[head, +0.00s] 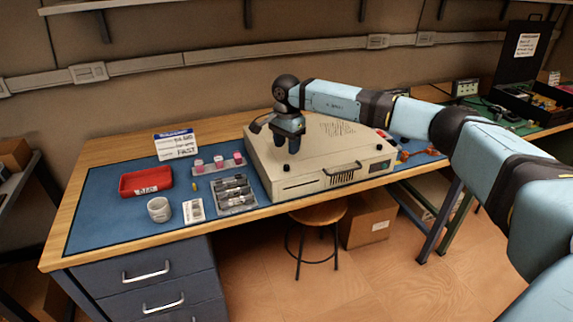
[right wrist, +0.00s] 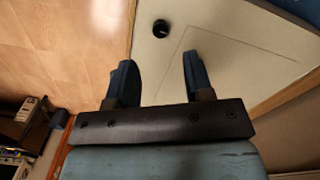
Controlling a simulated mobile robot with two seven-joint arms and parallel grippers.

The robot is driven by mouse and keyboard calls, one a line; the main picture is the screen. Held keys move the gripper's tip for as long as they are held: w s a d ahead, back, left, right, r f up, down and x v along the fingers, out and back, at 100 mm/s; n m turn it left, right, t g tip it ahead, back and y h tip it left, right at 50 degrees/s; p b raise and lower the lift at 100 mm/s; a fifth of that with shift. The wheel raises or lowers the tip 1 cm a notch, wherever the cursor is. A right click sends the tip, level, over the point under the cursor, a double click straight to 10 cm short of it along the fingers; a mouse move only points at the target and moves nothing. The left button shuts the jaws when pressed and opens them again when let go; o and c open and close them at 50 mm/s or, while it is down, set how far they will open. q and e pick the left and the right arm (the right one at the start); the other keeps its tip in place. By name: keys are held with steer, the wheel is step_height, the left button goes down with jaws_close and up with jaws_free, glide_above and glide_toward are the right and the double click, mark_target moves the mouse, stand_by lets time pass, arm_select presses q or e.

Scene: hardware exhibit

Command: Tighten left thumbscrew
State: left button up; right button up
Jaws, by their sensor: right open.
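The left thumbscrew (head: 285,168) is a small black knob on the front left of the beige case (head: 325,180). In the right wrist view the black knob (right wrist: 160,28) shows beyond the fingertips, roughly in line with the gap between them. My right gripper (head: 287,150) hangs over the left part of the case with its fingers pointing down. Its two dark blue fingers (right wrist: 157,60) are open, with nothing between them, and apart from the knob. A second small black knob (head: 379,147) sits at the right of the case top. My left gripper is out of view.
The case stands on a blue mat (head: 105,215) on a wooden bench. Left of it are a grey tray (head: 237,207), a pink-topped rack (head: 217,164), a white cup (head: 159,209), a red bin (head: 145,181) and a sign (head: 176,144). A stool (head: 318,214) stands in front.

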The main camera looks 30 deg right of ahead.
mark_target(287, 166)
step_height(287, 166, down, 7)
steer(key=shift+f, duration=0.1)
stand_by(0.3)
jaws_close()
